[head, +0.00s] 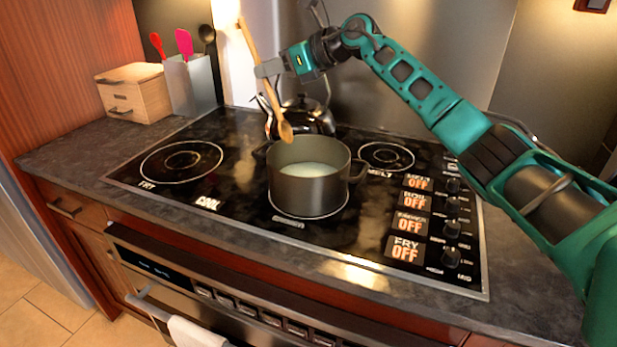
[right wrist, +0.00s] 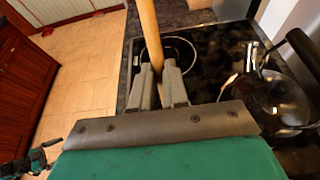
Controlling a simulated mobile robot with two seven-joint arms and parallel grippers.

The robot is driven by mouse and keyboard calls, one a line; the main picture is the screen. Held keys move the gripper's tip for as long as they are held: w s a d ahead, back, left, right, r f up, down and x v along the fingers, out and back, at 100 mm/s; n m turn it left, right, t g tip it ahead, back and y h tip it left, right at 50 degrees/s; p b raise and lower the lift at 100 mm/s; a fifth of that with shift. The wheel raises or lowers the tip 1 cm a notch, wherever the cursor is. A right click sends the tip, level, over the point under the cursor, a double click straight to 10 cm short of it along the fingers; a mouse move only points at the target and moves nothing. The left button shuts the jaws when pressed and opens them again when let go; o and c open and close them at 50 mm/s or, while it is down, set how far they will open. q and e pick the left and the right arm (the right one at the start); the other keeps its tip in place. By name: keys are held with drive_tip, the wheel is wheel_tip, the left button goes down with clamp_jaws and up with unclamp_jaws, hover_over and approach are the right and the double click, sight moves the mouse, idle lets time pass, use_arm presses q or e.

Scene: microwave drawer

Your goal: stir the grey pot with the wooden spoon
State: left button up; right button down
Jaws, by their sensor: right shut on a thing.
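The grey pot (head: 308,186) stands on the front middle burner of the black stove, with pale liquid inside. My right gripper (head: 268,68) is shut on the wooden spoon (head: 262,85) by its handle, behind and above the pot. The spoon is nearly upright, tilted, its bowl (head: 286,132) lowest, just above the pot's back rim in the picture; I cannot tell whether it is over the opening. In the right wrist view the fingers (right wrist: 168,85) close around the spoon handle (right wrist: 149,35). My left gripper is not in the head view.
A shiny kettle (head: 308,112) stands behind the pot, close to the spoon; it also shows in the right wrist view (right wrist: 265,95). A grey utensil holder (head: 190,87) and a wooden drawer box (head: 134,93) stand at the back left. The left burner (head: 181,161) is empty.

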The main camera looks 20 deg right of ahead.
sight(255, 48)
drive_tip(key=shift+r, duration=0.1)
drive_tip(key=shift+r, duration=2.45)
drive_tip(key=shift+f, duration=0.1)
